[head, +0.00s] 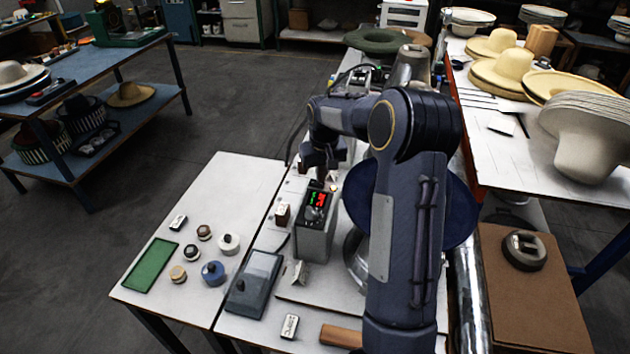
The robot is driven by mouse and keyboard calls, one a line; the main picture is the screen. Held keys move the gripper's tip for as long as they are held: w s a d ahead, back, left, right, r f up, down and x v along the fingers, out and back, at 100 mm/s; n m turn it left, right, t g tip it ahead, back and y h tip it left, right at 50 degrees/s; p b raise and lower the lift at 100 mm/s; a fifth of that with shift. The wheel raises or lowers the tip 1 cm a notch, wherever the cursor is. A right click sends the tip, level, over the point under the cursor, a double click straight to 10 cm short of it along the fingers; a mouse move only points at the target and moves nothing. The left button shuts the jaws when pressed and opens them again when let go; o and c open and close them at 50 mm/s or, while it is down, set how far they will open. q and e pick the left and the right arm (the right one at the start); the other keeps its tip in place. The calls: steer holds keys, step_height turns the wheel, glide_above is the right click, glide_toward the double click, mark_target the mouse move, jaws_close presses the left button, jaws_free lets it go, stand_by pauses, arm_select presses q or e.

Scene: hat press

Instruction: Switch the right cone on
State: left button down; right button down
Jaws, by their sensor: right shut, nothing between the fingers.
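A grey control box (314,240) stands on the white bench, with a lit display of red and green figures on its sloped top. A grey metal cone shape (412,66) rises at the back of the bench, partly behind my right arm; I cannot tell if it is the right cone. My right arm reaches in over the bench and hides much of the machine. My right gripper (322,182) points down, shut and empty, just behind the control box's display. Whether it touches anything is unclear. My left gripper is out of view.
A dark grey flat box (254,283) lies left of the control box. A side table (150,290) holds several round knobs and a green pad (150,265). Straw hats (500,67) and felt cones (585,140) crowd the right table. A brown board (530,300) lies front right.

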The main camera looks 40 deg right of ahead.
step_height(320, 180, up, 6)
steer(key=p, duration=0.4)
steer(key=shift+r, duration=0.15)
stand_by(0.4)
